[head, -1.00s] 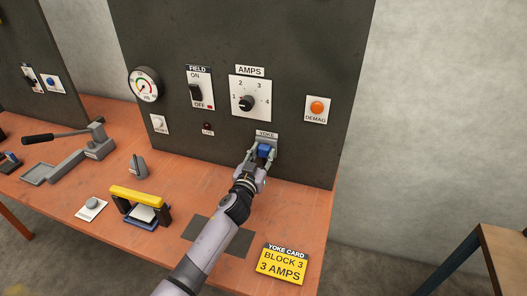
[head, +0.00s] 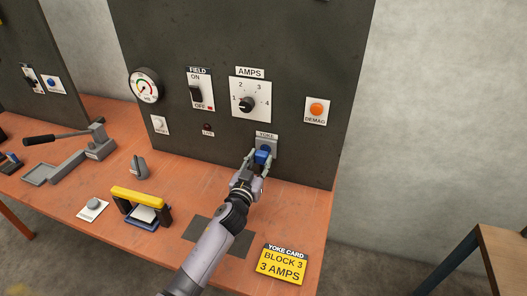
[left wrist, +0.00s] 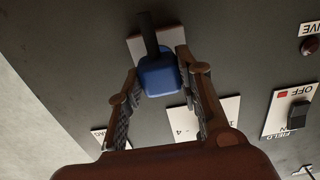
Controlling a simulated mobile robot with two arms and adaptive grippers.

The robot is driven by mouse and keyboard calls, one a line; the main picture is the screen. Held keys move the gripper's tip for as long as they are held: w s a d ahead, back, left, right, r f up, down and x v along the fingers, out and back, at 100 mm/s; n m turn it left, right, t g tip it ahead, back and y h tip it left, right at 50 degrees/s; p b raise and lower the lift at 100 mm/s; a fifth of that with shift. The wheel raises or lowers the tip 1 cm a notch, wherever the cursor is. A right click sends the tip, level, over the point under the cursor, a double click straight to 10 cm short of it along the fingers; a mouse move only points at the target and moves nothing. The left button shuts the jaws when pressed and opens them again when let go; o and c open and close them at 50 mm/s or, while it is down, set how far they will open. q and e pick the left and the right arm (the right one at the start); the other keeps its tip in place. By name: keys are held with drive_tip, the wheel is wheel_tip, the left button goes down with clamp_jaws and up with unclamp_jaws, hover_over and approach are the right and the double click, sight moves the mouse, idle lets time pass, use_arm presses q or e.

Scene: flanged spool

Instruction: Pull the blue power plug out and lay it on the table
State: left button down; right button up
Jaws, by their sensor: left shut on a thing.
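The blue power plug (head: 263,155) is at the grey plate labelled YOKE (head: 266,141), low on the dark panel. My left gripper (head: 262,161) is shut on the plug, with a finger on each side of it. The left wrist view shows the blue plug (left wrist: 158,74) between the fingertips of my left gripper (left wrist: 160,72), with a dark cord or strip on it and the pale plate behind. I cannot tell whether its prongs are still in the socket. My right gripper is not in view.
The orange table (head: 195,178) has free room left of my arm, beside a dark grey patch (head: 232,240). A yellow-handled yoke (head: 139,196) stands at the left and a yellow YOKE CARD (head: 283,264) at the right front. Panel switches and a dial (head: 247,104) sit above the plug.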

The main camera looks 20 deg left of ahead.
sight(260, 161)
use_arm(q)
drive_tip(key=shift+s+p, duration=0.4)
drive_tip(key=shift+s, duration=1.25)
drive_tip(key=shift+s, duration=0.25)
drive_tip(key=s+r, duration=0.3)
drive_tip(key=s, duration=1)
drive_tip(key=s+r, duration=0.3)
drive_tip(key=s, duration=1)
drive_tip(key=shift+s+d+r+y, duration=0.3)
drive_tip(key=shift+d, duration=0.15)
drive_tip(key=shift+d, duration=0.1)
